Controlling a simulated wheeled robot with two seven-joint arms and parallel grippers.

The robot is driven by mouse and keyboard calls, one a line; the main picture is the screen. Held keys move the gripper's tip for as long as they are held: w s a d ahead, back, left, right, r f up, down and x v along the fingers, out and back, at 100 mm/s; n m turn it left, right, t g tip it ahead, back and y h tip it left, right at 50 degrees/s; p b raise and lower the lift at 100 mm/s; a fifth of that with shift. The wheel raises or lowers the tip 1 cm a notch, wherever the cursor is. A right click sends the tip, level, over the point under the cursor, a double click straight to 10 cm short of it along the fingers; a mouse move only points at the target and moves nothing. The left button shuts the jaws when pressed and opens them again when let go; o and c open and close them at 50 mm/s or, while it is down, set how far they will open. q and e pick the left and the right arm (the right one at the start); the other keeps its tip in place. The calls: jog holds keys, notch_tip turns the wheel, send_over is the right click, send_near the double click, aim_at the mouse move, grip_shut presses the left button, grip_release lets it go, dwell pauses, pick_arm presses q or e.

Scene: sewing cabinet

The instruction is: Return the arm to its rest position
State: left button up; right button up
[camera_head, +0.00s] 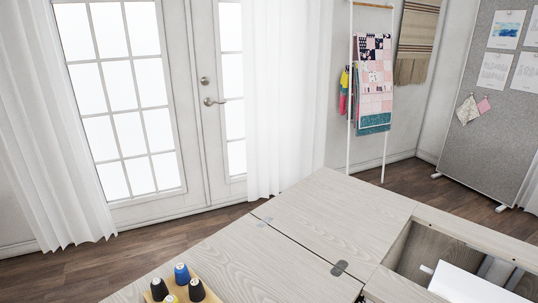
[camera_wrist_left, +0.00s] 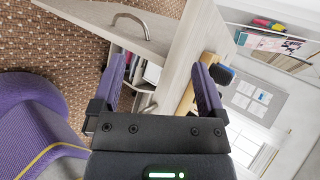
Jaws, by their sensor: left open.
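My left gripper (camera_wrist_left: 158,82) shows in the left wrist view with its two purple-padded fingers spread apart and nothing between them. Beyond the fingers is the pale wood sewing cabinet (camera_wrist_left: 178,45), seen at a steep tilt. No gripper or arm of mine shows in the head view, and my right gripper is in neither view. In the head view the cabinet top (camera_head: 330,210) fills the lower middle, with a hinge near its centre and an open recess at the right holding a white object (camera_head: 465,285).
A wooden thread holder with several spools (camera_head: 182,274) stands on the cabinet's near left. In the wrist view, a cabinet door with a curved metal handle (camera_wrist_left: 133,21) and a purple chair (camera_wrist_left: 38,110) are close by. Behind are curtains, glass doors (camera_head: 125,95) and a quilt rack (camera_head: 372,85).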

pick_arm(q)
jog(key=s+a+f+n+g+y, duration=0.1)
jog(key=s+a+n+g+y, duration=0.2)
jog(key=s+a+n, duration=0.45)
jog(key=s+a+f+n+g+y, duration=0.1)
jog(key=s+a+n+g+y, duration=0.25)
jog(key=s, duration=0.75)
jog(key=s+a+f+n+g+y, duration=0.2)
jog(key=s+a+n+y, duration=0.2)
jog(key=s+a, duration=0.45)
jog(key=s+d+f+n+g+h, duration=0.1)
jog(key=s+d+f+h, duration=0.15)
jog(key=d+f, duration=0.6)
jog(key=s+d+f+n+g+h, duration=0.15)
jog(key=s+d+f, duration=0.3)
jog(key=d, duration=0.65)
jog(key=s+d+f+h, duration=0.1)
jog(key=d+f+h, duration=0.1)
jog(key=d, duration=0.9)
jog(key=d+f+n+h, duration=0.1)
jog(key=d+f+h, duration=0.2)
jog(key=d, duration=0.9)
jog(key=shift+s+f+t, duration=0.3)
jog(key=shift+s+f, duration=0.05)
jog(key=shift+f, duration=0.35)
jog(key=shift+o, duration=0.2)
jog(key=shift+a, duration=0.1)
